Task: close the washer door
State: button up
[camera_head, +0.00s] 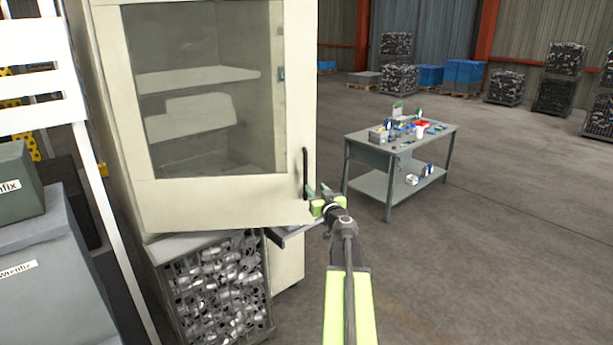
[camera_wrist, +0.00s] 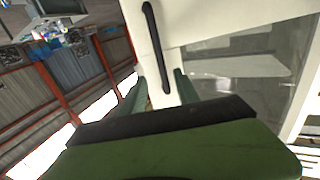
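The washer door (camera_head: 225,200) is a cream panel with a large window, on a tall cream cabinet at the left in the head view. I cannot tell from here how far it stands open. Its black bar handle (camera_head: 305,174) is upright near the door's right edge. My gripper (camera_head: 319,196) is at the handle's lower end. In the wrist view, the handle (camera_wrist: 155,45) runs down towards the space between my two green fingers (camera_wrist: 158,88). The fingers are apart, with the door's cream face beyond them. I cannot tell whether they touch the handle.
A mesh crate of metal parts (camera_head: 218,288) stands below the door. A grey worktable (camera_head: 361,153) with small items stands to the right. Grey boxes (camera_head: 40,265) and a white frame (camera_head: 40,75) are at the left. The floor at the right front is clear.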

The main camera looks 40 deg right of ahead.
aim_at(306, 176)
jog(key=x, duration=1.2)
jog(key=shift+w+d, duration=0.1)
jog(key=shift+w, duration=0.3)
jog(key=shift+r, duration=0.1)
grip_shut()
dwell(0.5)
